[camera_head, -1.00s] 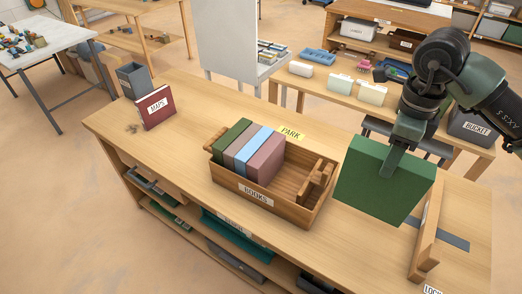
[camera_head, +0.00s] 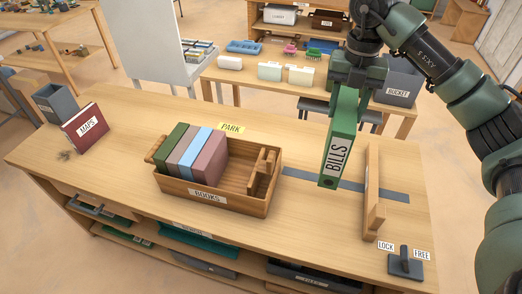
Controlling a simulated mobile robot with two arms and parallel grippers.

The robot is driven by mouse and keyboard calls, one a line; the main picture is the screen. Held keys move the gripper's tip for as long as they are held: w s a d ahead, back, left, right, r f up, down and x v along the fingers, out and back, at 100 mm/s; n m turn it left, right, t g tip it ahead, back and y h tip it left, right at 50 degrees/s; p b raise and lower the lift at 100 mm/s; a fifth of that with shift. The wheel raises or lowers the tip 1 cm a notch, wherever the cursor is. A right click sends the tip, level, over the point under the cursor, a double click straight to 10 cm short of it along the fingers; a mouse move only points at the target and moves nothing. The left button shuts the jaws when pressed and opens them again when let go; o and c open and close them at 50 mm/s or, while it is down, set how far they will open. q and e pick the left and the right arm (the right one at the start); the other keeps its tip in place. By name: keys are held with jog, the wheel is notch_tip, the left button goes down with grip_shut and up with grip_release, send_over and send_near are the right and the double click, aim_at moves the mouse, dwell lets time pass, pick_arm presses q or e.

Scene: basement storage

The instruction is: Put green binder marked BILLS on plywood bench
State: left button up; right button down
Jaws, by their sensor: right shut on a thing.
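The green binder marked BILLS (camera_head: 338,150) hangs upright from my right gripper (camera_head: 350,88), its labelled spine facing the camera. The gripper is shut on its top edge. The binder appears to be over the right part of the plywood bench (camera_head: 120,150), between the BOOKS crate and a wooden upright piece. I cannot tell whether its bottom touches the bench or hangs just above it. My left gripper is not in view.
The BOOKS crate (camera_head: 255,208) holds several books. A wooden fence (camera_head: 371,190) stands right of the binder, across a grey strip (camera_head: 300,174). A LOCK/FREE lever (camera_head: 405,262) sits at the front right. A red MAPS binder (camera_head: 86,128) stands at left. Bare bench lies between MAPS and the crate.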

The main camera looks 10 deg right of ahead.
notch_tip(320, 180, down, 15)
jog(key=shift+r+p, duration=0.1)
jog(key=shift+p, duration=0.3)
notch_tip(320, 180, down, 5)
jog(key=shift+r+p, duration=0.1)
jog(key=shift+p, duration=0.45)
jog(key=shift+f, duration=0.2)
jog(key=shift+f, duration=0.15)
jog(key=c, duration=0.7)
grip_release()
